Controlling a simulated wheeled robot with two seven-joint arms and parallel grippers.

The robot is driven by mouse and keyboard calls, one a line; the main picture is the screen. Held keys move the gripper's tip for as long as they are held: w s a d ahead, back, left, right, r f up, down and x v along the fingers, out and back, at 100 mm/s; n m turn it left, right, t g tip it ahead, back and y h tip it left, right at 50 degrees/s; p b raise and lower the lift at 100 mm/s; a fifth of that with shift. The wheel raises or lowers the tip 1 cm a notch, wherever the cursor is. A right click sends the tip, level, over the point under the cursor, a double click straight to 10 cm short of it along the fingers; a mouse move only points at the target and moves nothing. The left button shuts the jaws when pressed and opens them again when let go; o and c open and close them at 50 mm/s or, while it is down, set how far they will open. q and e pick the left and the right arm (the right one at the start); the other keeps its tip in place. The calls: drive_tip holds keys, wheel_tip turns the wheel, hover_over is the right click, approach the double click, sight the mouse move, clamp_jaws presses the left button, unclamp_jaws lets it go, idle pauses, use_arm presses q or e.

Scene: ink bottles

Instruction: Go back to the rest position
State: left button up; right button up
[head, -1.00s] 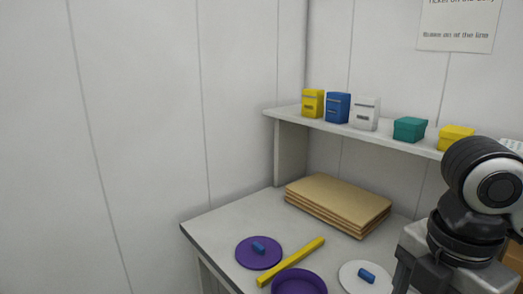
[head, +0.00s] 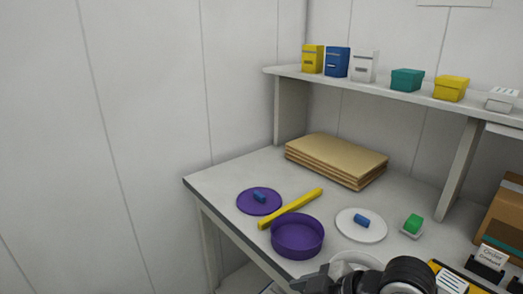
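One of my arms shows at the bottom edge, right of centre, with a dark round joint. A dark end piece (head: 318,282), seemingly its gripper, points left there; its fingers cannot be made out, and I see nothing held. A purple disc with a blue knob (head: 259,207) lies at the table's left. A purple round dish (head: 297,240) stands open in front of it. A white disc with a blue knob (head: 350,230) lies to the right. A white round vessel (head: 345,262) is partly hidden behind my arm. My other gripper is out of view.
A yellow bar (head: 290,209) lies between the purple disc and dish. A board stack (head: 336,160) sits at the back. A green block (head: 413,223) is on a small white dish. A shelf (head: 395,88) holds several boxes. A cardboard box (head: 505,220) stands at right.

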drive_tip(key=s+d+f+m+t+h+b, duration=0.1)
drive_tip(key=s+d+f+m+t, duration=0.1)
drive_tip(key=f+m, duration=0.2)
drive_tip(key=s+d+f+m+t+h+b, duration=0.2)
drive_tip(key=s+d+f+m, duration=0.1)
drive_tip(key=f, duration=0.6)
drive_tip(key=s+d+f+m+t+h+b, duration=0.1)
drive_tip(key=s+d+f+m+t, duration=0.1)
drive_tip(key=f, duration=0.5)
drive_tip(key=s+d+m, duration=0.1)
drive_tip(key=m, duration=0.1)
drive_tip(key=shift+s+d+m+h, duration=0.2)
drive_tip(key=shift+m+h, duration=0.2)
